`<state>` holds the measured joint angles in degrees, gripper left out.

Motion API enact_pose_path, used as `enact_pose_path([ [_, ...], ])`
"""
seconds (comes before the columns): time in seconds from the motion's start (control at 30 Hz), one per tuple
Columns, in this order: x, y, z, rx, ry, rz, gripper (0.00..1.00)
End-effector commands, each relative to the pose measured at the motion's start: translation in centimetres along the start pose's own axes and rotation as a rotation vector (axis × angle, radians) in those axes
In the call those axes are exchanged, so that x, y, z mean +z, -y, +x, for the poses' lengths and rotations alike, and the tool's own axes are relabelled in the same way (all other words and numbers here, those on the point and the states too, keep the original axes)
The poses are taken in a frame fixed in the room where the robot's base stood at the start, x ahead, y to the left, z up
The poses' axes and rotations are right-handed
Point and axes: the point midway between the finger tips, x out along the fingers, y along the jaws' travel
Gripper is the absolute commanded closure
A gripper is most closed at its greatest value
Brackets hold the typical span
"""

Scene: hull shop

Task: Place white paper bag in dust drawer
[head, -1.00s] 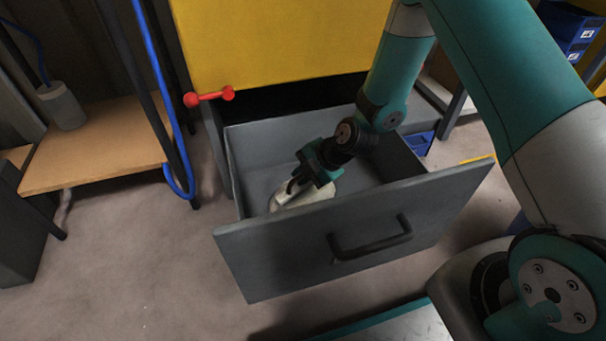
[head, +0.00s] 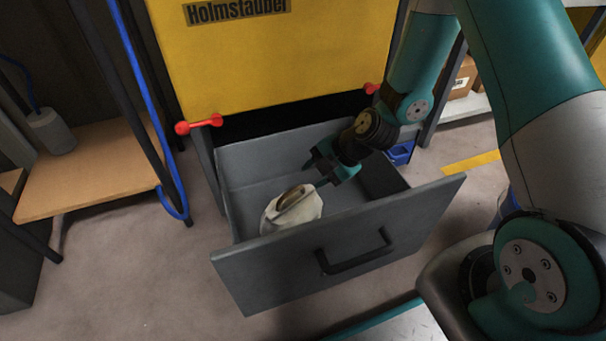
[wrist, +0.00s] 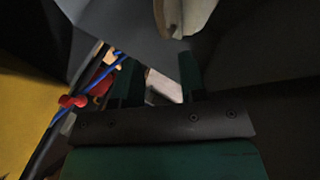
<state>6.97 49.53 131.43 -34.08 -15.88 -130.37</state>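The white paper bag (head: 292,208) sits inside the open grey dust drawer (head: 340,245), near its left front corner. It looks upright or slightly tilted, with its top folded. My gripper (head: 318,175) is open and empty, over the drawer, to the right of and behind the bag. A gap shows between the fingers and the bag. In the wrist view the two fingers of my gripper (wrist: 158,76) stand apart with nothing held between them, and part of the bag (wrist: 183,16) shows beyond them at the top edge. The bag's base is hidden by the drawer front.
The yellow cabinet (head: 270,60) stands above the drawer, with a red clamp knob (head: 198,124) at its lower left. A wooden shelf (head: 90,180) with black posts and a blue hose (head: 160,150) is on the left. A blue bin (head: 401,153) lies to the right behind the drawer.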

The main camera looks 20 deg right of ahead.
Motion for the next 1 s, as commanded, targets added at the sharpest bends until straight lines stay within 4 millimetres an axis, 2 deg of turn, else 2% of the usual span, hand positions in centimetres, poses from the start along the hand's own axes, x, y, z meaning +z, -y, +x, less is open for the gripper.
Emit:
enact_pose_path([
  [0.03, 0.0, -0.1, -0.8, 0.001, 0.001, 0.002, 0.62],
  [0.17, -0.3, -0.3, -1.8, -0.002, -0.004, 0.015, 0.62],
  [0.27, -1.8, -1.5, -3.2, -0.016, -0.023, 0.086, 0.62],
  [0.37, -4.9, -3.3, -5.8, -0.058, -0.049, 0.238, 0.62],
  [0.43, -7.8, -4.3, -8.2, -0.105, -0.06, 0.381, 0.62],
  [0.57, -13.0, -4.7, -13.0, -0.201, -0.034, 0.67, 0.62],
  [0.7, -17.9, -3.5, -18.2, -0.283, 0.054, 0.983, 0.62],
  [0.8, -20.4, -1.9, -21.2, -0.311, 0.132, 1.18, 0.62],
  [0.9, -21.9, -0.4, -23.5, -0.32, 0.203, 1.334, 0.62],
  [1.0, -22.7, 0.6, -24.8, -0.318, 0.251, 1.432, 0.62],
])
